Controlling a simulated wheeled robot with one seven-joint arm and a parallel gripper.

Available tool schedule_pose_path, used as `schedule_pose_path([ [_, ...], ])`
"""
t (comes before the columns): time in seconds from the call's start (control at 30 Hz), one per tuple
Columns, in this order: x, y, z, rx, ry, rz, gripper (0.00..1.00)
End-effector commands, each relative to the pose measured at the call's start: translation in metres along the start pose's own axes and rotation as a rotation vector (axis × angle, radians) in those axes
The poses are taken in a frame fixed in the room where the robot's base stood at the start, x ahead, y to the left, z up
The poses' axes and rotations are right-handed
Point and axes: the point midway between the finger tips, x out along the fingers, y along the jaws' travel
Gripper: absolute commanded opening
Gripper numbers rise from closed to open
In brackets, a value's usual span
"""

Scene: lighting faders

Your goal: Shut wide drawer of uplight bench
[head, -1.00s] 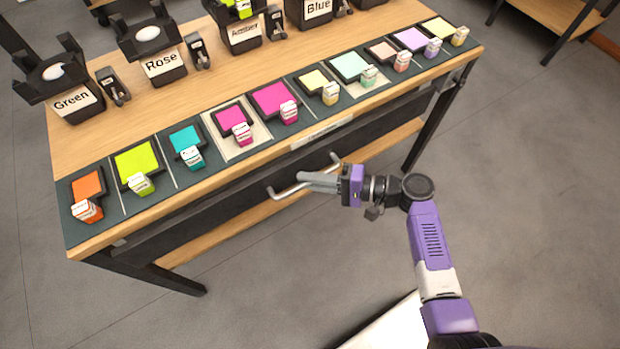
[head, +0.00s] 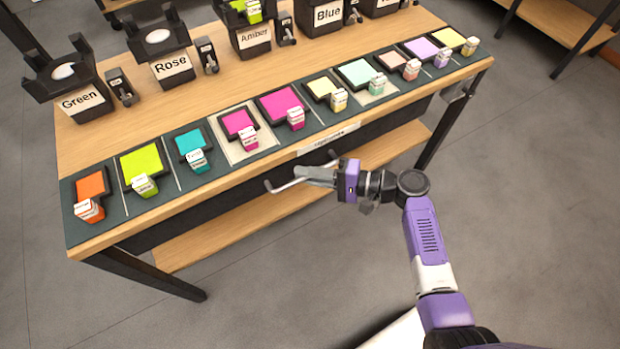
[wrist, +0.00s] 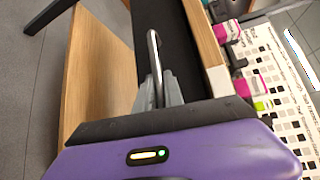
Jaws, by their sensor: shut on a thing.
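The uplight bench (head: 150,228) is a wooden table with black legs, running diagonally across the head view. Its wide drawer has a dark front (head: 215,205) under the top's front edge. It seems near flush under the top, but the exact gap cannot be told. A grey bar handle (head: 284,186) stands out from the drawer front; it also shows in the wrist view (wrist: 152,48). My gripper (head: 310,175) is at the handle's middle, reaching from the right. In the wrist view its grey fingers (wrist: 158,88) are closed around the bar. The fingertips partly hide the handle.
Coloured swatches with small labelled blocks (head: 145,187) line the bench's front edge. Black fixtures labelled Green (head: 85,101), Rose (head: 172,66) and others stand behind. A lower wooden shelf (head: 225,222) lies beneath the drawer. Grey floor (head: 530,200) at right is clear.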

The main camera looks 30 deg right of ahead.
Motion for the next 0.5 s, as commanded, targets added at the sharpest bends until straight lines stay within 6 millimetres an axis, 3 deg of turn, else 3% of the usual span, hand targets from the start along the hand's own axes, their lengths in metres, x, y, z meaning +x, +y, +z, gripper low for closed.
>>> schedule_pose_path([
  [0.07, 0.0006, -0.0009, -0.0029, -0.003, 0.008, 0.0, 0.0],
  [0.1, 0.0007, -0.001, -0.0031, -0.003, 0.008, 0.0, 0.19],
  [0.13, 0.0007, -0.0011, -0.0031, -0.003, 0.008, 0.0, 0.22],
  [0.5, -0.0008, -0.0032, -0.0028, -0.005, 0.006, -0.003, 0.22],
])
